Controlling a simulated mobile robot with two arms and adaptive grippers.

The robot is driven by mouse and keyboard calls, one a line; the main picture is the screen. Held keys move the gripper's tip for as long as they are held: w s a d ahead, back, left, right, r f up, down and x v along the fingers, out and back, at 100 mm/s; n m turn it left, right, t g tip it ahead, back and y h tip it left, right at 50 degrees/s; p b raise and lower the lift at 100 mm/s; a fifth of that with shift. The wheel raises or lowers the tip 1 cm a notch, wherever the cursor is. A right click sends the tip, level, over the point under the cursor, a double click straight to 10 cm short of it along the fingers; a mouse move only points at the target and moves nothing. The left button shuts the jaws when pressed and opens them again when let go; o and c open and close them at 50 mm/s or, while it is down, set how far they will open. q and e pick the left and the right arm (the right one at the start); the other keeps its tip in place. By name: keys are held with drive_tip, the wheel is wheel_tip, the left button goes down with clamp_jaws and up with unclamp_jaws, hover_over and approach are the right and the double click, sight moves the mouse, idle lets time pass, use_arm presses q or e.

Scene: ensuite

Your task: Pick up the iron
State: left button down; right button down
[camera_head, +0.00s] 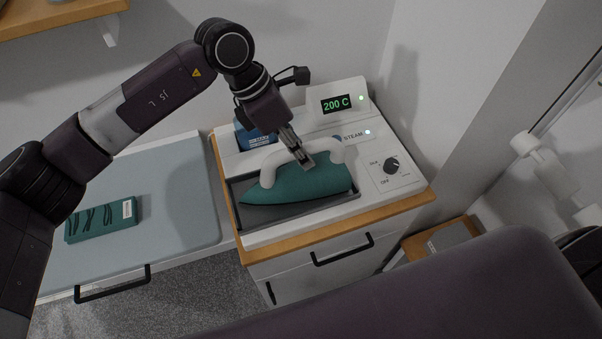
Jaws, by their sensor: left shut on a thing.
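The iron (310,185) has a teal body and a white handle. It sits in the grey recessed tray (340,207) of a white steam station (385,206) on a wood-edged cabinet. My left gripper (305,162) comes down from above and is shut on the iron's white handle. The fingers hide part of the handle. The iron seems to rest in the tray; I cannot tell if it is slightly lifted. My right gripper is not in view.
The station has a display (336,104) reading 200 C and a dial (391,165). A teal box (101,220) lies on the grey-blue surface (180,200) at left. A wooden shelf (50,17) is at upper left. Walls stand close behind and right.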

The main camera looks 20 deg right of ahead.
use_arm(q)
drive_tip(key=shift+r, duration=0.15)
drive_tip(key=shift+r+p, duration=0.35)
drive_tip(key=shift+p, duration=0.35)
drive_tip(key=shift+w+d+r+b, duration=0.1)
drive_tip(key=shift+r+b, duration=0.15)
drive_tip(key=shift+b, duration=0.1)
wheel_tip(320, 180, up, 19)
drive_tip(key=b, duration=0.4)
drive_tip(key=shift+b, duration=0.35)
drive_tip(key=shift+r, duration=0.1)
drive_tip(key=c, duration=2.5)
unclamp_jaws()
clamp_jaws()
